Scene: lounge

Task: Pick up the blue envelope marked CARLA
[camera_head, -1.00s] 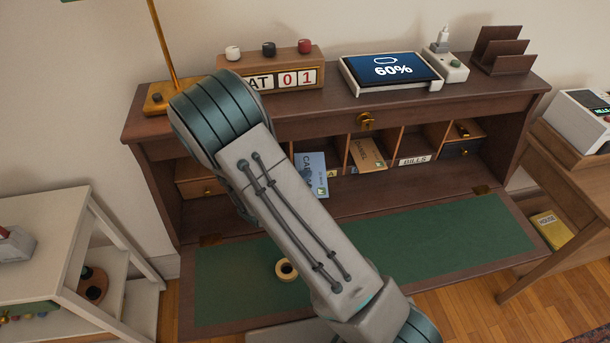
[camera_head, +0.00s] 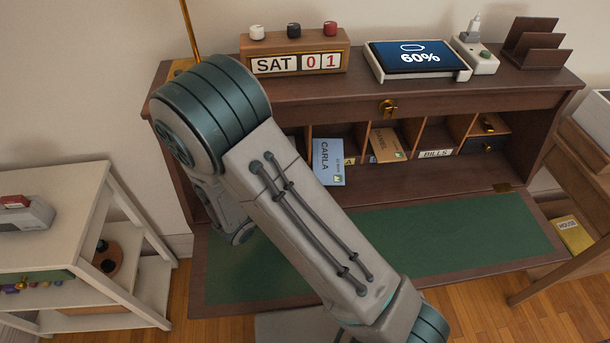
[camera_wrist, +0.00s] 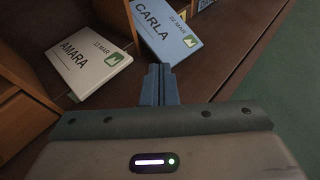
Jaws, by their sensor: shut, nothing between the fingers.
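The blue envelope marked CARLA (camera_head: 328,162) leans in a pigeonhole of the desk, its lower end out on the ledge. It also shows in the wrist view (camera_wrist: 170,32), with its top cut off by the frame. My gripper (camera_wrist: 158,68) is shut and empty, its fingertips at the near lower edge of the blue envelope. I cannot tell whether they touch it. In the head view my arm hides the gripper. A white envelope marked AMARA (camera_wrist: 85,58) lies to the left of the blue one in the wrist view.
A brown envelope (camera_head: 388,145) stands in the pigeonhole to the right, then a BILLS label (camera_head: 436,154). Wooden dividers separate the compartments. The open green desk flap (camera_head: 440,238) is clear where visible. A calendar block (camera_head: 295,62) and a tablet (camera_head: 415,60) stand on top.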

